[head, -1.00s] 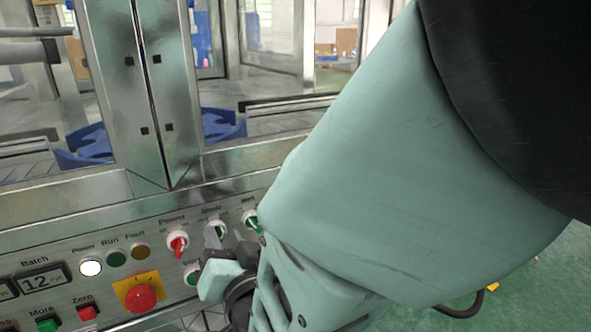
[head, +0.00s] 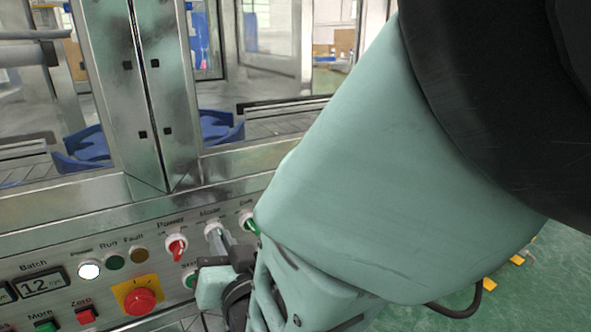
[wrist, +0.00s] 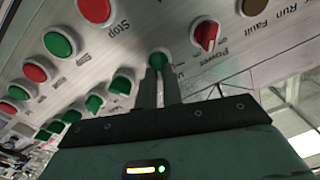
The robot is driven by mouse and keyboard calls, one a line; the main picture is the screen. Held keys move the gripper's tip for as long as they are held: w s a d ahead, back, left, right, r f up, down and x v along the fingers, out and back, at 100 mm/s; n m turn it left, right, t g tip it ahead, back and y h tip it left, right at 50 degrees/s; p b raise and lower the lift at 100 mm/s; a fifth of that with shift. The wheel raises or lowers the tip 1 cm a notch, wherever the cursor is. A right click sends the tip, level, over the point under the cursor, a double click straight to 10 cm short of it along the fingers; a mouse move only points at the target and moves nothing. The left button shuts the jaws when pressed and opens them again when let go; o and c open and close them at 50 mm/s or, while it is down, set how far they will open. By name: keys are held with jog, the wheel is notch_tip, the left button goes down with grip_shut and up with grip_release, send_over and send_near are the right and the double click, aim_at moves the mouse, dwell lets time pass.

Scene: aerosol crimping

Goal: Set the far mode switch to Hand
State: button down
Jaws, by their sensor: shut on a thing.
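The mode switch is a small green rotary knob on a pale round base, under the Mode label on the steel control panel. In the wrist view the green knob (wrist: 160,59) shows between the tips of my two dark fingers. My gripper (wrist: 161,74) is shut on it. In the head view my gripper (head: 220,238) reaches the panel from below right, and its fingers meet the mode switch (head: 211,228), covering most of it. Which position the knob points to cannot be read.
A green knob (head: 250,222) is close on the right, partly behind my arm. A red emergency button (head: 140,299) on a yellow plate lies lower left. Steel posts and glass stand above the panel.

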jog(key=shift+s+a+n+p, duration=0.15)
jog(key=shift+n+p, duration=0.65)
jog(key=shift+n, duration=1.7)
jog(key=shift+s+a+n+p, duration=0.15)
jog(key=shift+n+p, duration=0.6)
jog(key=shift+n, duration=1.75)
jog(key=shift+w, duration=0.1)
jog(key=c, duration=1.5)
grip_release()
jog(key=shift+c, duration=0.2)
